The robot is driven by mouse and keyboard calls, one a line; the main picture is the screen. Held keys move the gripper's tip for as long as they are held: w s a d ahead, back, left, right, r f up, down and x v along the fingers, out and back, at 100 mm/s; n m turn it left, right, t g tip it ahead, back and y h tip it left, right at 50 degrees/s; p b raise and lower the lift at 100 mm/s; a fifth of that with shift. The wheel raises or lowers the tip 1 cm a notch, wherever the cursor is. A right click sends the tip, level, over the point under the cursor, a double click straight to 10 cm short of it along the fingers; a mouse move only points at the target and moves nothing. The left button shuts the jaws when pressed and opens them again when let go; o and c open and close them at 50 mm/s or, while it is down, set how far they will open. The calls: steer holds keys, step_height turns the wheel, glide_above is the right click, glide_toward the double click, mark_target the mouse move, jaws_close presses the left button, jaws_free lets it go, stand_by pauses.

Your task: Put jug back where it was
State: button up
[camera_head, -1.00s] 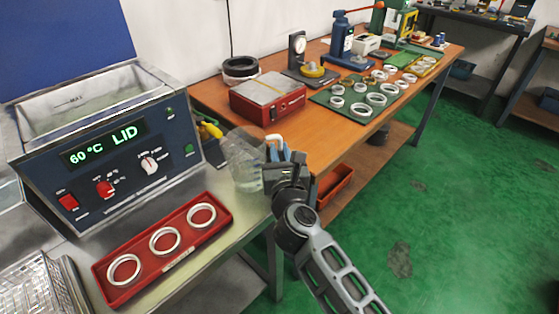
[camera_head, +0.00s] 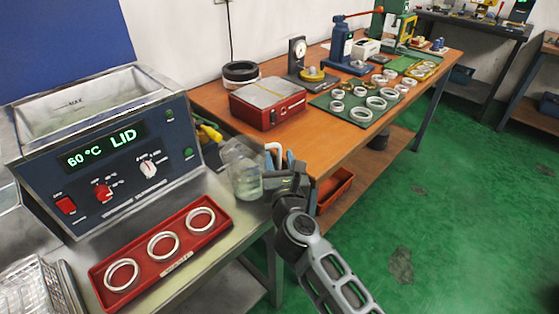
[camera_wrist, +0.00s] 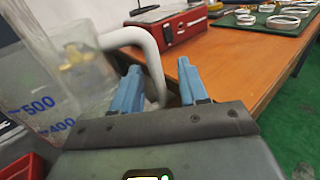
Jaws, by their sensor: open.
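The clear jug (camera_head: 246,180) stands on the steel bench to the right of the ultrasonic bath. Its blue volume marks and white handle (camera_wrist: 150,58) show in the wrist view, with the jug body (camera_wrist: 55,85) at the left. My gripper (camera_head: 280,158) is just right of the jug, near its handle. In the wrist view its blue fingers (camera_wrist: 157,85) are apart, and the handle's lower end passes behind or between them; I cannot tell which. Nothing is clamped.
A red tray (camera_head: 178,283) with three metal rings lies in front of the bath (camera_head: 95,150). A yellow-handled tool (camera_head: 210,132) is behind the jug. The wooden bench with a red box (camera_head: 268,104) is to the right.

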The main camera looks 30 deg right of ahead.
steer(key=shift+r, duration=0.1)
steer(key=shift+s, duration=0.15)
steer(key=v, duration=1.1)
steer(key=shift+s+a, duration=0.15)
steer(key=shift+s, duration=0.2)
steer(key=shift+r, duration=0.1)
steer(key=s+r+m+g+y, duration=0.1)
steer(key=s+r+m+y, duration=0.1)
steer(key=s+m, duration=1.4)
steer(key=s+r+m+g+y, duration=0.1)
steer(key=s+r+m+y, duration=0.1)
steer(key=s+m, duration=1.4)
steer(key=s+y, duration=0.1)
steer(key=s, duration=0.2)
steer(key=shift+s+d+r+y, duration=0.2)
steer(key=shift+s+d+y, duration=0.1)
steer(key=shift+s+y, duration=0.1)
